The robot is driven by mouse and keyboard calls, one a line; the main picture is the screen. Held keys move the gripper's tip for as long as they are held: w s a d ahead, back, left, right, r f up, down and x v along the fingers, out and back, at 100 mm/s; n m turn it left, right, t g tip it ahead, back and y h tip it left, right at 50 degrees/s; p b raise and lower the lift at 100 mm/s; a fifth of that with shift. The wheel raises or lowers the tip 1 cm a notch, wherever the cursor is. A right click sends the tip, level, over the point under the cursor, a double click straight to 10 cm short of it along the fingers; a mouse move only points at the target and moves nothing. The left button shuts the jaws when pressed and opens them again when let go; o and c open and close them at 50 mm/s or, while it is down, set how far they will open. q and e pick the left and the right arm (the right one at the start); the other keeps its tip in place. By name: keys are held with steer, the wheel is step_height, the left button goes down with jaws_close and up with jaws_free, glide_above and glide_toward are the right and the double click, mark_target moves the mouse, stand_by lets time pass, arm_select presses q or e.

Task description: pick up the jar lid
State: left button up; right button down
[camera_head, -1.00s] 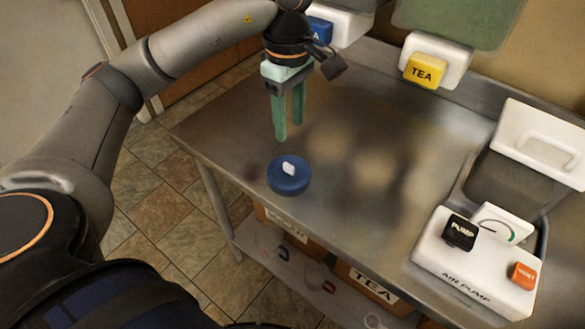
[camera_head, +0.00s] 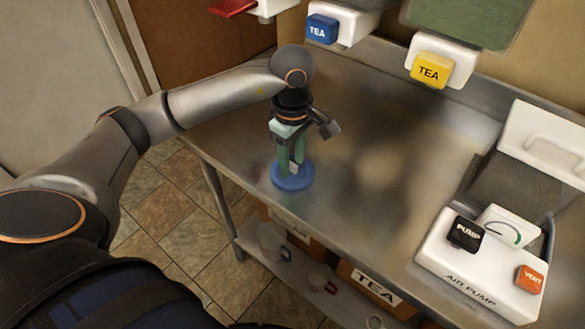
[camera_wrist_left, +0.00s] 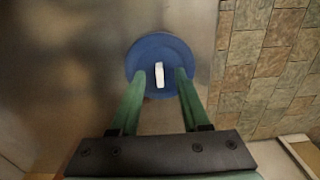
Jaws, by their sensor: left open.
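The jar lid (camera_head: 292,181) is a round blue disc with a small white handle. It lies flat on the metal table (camera_head: 350,215) near its front left edge. In the left wrist view the lid (camera_wrist_left: 160,50) shows whole, with its white handle (camera_wrist_left: 159,75) upright in the middle. My left gripper (camera_head: 292,168) points down at the lid. Its green fingers are open, one on each side of the handle, as the left wrist view (camera_wrist_left: 160,78) shows. I cannot tell whether the fingertips touch the lid. My right gripper is not in view.
A white air pump box (camera_head: 480,263) with a black PUMP button and an orange VENT button stands at the right. White dispensers with blue (camera_head: 322,29) and yellow (camera_head: 430,72) TEA blocks are at the back. The table's middle is clear. Boxes sit on the shelf below.

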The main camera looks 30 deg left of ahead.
arm_select(q)
steer(key=shift+f, duration=0.15)
jaws_close()
stand_by(0.5)
